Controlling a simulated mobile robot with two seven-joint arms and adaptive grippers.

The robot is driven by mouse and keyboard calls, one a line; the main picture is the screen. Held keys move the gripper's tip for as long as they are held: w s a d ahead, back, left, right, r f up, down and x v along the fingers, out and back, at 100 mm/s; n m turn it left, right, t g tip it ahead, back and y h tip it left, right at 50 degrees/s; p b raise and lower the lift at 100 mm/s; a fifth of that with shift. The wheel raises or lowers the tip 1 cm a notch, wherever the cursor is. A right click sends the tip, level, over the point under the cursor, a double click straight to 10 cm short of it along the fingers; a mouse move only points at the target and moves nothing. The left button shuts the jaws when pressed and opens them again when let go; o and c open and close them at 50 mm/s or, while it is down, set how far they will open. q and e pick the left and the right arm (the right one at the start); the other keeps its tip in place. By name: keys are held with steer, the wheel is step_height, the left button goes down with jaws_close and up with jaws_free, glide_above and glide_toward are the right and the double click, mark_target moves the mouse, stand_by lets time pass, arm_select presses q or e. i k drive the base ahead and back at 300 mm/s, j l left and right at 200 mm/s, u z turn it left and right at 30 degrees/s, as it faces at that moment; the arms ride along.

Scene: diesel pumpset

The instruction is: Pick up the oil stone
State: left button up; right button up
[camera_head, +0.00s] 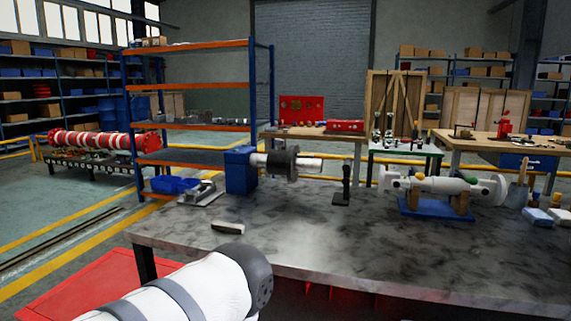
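A small oblong block (228,227), pale on top with a dark side, lies flat near the left end of the grey worktable (330,245). It looks like the oil stone, though it is small in the picture. Nothing touches it. A white arm link of mine with grey bands and a dark end reaches in from the bottom left, in front of the table. Neither of my grippers is in view.
Behind the block are a blue tray (175,185), a metal part (201,194) and a blue vise-like block (241,170) holding a shaft. A pump shaft assembly (442,186) rests on a blue base at right. The front middle of the table is clear.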

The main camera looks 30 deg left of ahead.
mark_target(221, 226)
steer(key=u, duration=1.35)
